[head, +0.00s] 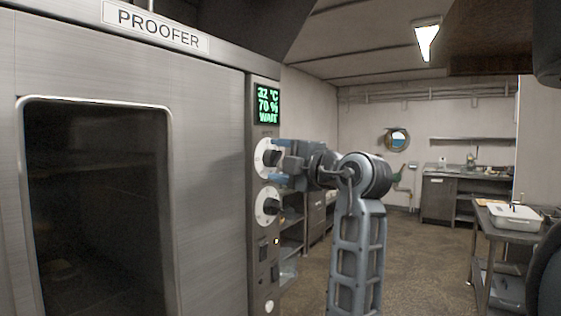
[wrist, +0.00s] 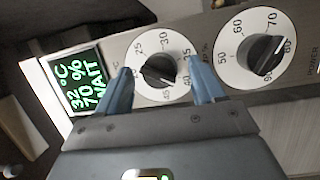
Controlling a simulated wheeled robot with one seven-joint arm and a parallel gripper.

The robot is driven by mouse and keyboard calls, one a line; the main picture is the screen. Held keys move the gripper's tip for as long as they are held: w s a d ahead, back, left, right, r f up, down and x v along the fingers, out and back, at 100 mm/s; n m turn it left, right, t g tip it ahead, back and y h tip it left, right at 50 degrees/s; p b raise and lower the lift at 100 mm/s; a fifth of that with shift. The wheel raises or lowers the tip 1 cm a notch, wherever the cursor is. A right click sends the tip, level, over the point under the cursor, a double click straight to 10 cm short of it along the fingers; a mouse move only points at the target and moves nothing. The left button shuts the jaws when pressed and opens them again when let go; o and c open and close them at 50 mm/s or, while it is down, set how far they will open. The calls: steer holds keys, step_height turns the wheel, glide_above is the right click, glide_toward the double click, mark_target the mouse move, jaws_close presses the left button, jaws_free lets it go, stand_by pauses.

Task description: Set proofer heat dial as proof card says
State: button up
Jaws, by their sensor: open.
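The proofer (head: 215,160) is a tall steel cabinet with a dark window at the left of the head view. Its green display (head: 267,104) reads 32 °C, 70 % and WAIT; it also shows sideways in the wrist view (wrist: 76,82). The heat dial (wrist: 145,52), white with a black knob (wrist: 160,71), carries marks from 25 to 45. I cannot tell its exact setting. My gripper (head: 275,161) is open at this upper dial, with its blue fingers on either side of the knob; contact is unclear. No proof card shows.
A second dial (wrist: 237,35), marked 50 to 90, sits below the heat dial in the head view (head: 266,206). Smaller switches (head: 268,272) lie below it. A side table (head: 485,222) with a white tray (head: 515,220) stands at right. The middle floor (head: 420,270) is clear.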

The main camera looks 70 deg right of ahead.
steer(key=shift+r, duration=0.55)
steer(key=shift+o, duration=0.7)
step_height(320, 180, up, 4)
steer(key=shift+s+f, duration=0.1)
steer(key=shift+s, duration=0.05)
steer(key=s+d+r, duration=0.1)
steer(key=s+r, duration=0.1)
steer(key=s, duration=0.1)
steer(key=s+d+r, duration=0.2)
steer(key=s, duration=0.1)
steer(key=s+d+r, duration=0.2)
steer(key=s, duration=0.2)
steer(key=shift+d+r+b, duration=0.15)
steer(key=shift+d+b, duration=0.05)
steer(key=shift+b, duration=0.15)
steer(key=shift+c, duration=0.7)
